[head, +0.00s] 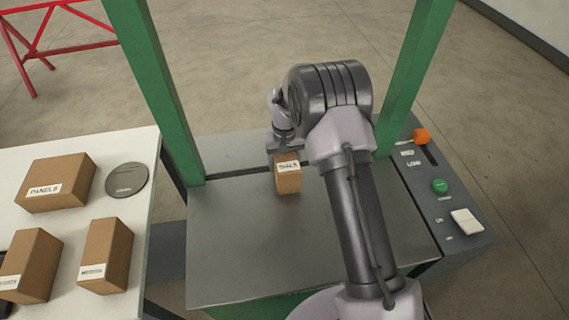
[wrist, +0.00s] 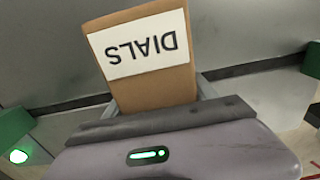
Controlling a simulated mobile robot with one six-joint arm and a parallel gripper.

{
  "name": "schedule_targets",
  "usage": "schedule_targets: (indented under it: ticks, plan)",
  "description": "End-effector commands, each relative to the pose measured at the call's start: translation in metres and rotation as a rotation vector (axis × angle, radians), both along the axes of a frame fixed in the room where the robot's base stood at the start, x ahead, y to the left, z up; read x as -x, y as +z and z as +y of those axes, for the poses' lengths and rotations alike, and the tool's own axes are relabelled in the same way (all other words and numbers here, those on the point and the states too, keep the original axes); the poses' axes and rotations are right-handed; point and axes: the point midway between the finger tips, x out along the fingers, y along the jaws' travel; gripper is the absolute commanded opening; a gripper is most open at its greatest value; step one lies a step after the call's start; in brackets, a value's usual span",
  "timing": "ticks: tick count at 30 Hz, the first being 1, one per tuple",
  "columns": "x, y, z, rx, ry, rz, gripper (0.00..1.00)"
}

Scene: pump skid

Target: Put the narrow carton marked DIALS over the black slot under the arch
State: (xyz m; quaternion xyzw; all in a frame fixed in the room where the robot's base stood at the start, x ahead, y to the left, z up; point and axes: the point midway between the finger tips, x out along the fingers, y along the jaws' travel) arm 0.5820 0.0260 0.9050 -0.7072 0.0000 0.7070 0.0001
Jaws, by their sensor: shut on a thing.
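The narrow brown carton (head: 288,183) has a white label, which reads DIALS upside down in the wrist view (wrist: 145,88). My gripper (head: 285,151) is shut on its far end. The black slot (head: 236,171) runs across the grey deck between the posts of the green arch (head: 160,85). In the wrist view the slot (wrist: 262,66) shows on both sides of the carton. The carton covers the middle of the slot from view. I cannot tell whether it touches the deck or hangs just above it.
On the white table (head: 140,148) at left are a PANELS carton (head: 55,183), two more brown cartons and a grey disc (head: 127,179). At right is a control panel with an orange knob (head: 421,136), a green button (head: 440,186) and a white switch (head: 467,221). The front deck (head: 250,255) is clear.

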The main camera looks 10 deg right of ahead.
Motion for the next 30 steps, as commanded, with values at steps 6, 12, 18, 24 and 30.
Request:
schedule_targets:
  ticks: [6, 12, 18, 24, 30]
  plan:
    - [0.0, -0.003, 0.0, 0.0, 0.0, 0.0, 0.75]
    - [0.0, -0.003, 0.0, 0.0, 0.0, 0.0, 0.87]
    - [0.0, 0.003, 0.0, 0.0, 0.0, 0.0, 0.87]
    - [0.0, 0.053, 0.0, 0.0, -0.001, -0.003, 0.87]
    - [0.0, 0.103, 0.0, 0.0, 0.0, -0.003, 0.87]
